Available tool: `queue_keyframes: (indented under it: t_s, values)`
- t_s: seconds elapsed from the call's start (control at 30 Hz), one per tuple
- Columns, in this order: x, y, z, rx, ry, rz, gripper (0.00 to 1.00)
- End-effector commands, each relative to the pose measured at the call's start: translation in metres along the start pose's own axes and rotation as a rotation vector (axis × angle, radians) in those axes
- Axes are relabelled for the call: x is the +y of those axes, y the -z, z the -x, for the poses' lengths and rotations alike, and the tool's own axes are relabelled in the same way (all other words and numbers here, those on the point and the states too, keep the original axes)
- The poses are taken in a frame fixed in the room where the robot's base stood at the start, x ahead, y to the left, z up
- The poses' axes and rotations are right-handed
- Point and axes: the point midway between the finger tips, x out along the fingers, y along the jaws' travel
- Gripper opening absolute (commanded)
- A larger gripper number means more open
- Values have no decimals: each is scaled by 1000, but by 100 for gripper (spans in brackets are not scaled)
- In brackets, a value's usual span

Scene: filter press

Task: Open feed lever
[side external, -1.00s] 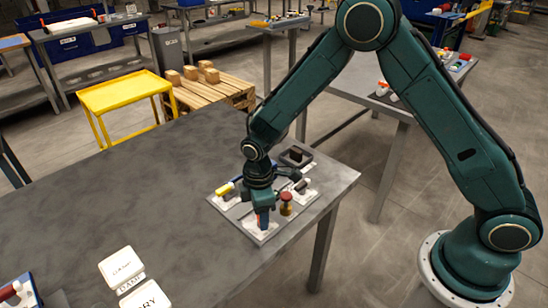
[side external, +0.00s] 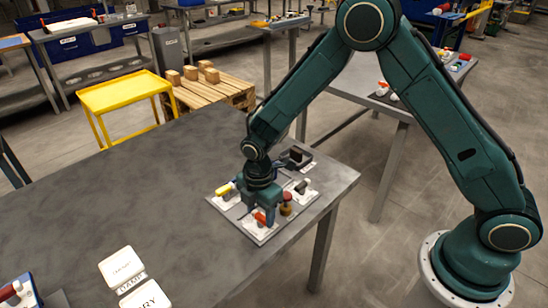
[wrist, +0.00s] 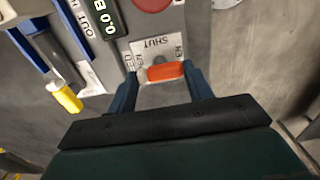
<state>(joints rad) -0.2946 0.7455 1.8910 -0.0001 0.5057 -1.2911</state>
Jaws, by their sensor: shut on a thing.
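An orange lever handle (side external: 260,217) sits on a white label plate at the front of the grey panel (side external: 247,231). In the wrist view the orange handle (wrist: 166,71) lies crosswise between my fingers, over a plate marked SHUT (wrist: 152,48), with partly hidden lettering at its sides. The handle's base is partly hidden.
A yellow-handled lever (side external: 224,189), a dark red knob (side external: 286,203) and a black-tipped lever (side external: 302,186) stand close around my gripper. A display reading 0.0 (wrist: 104,17) is on the panel. White labelled cards (side external: 122,266) lie at the front left. The table's middle is clear.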

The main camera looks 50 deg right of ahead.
Motion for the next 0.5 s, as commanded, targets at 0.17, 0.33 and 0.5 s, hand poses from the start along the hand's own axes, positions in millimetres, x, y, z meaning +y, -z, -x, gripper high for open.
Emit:
queue_keyframes:
  t_s: [0.17,0.33,0.5]
  values:
    - [1,0,1,1,-3,4,28]
    - [1,0,1,1,-2,3,73]
    - [0,0,1,1,-1,1,73]
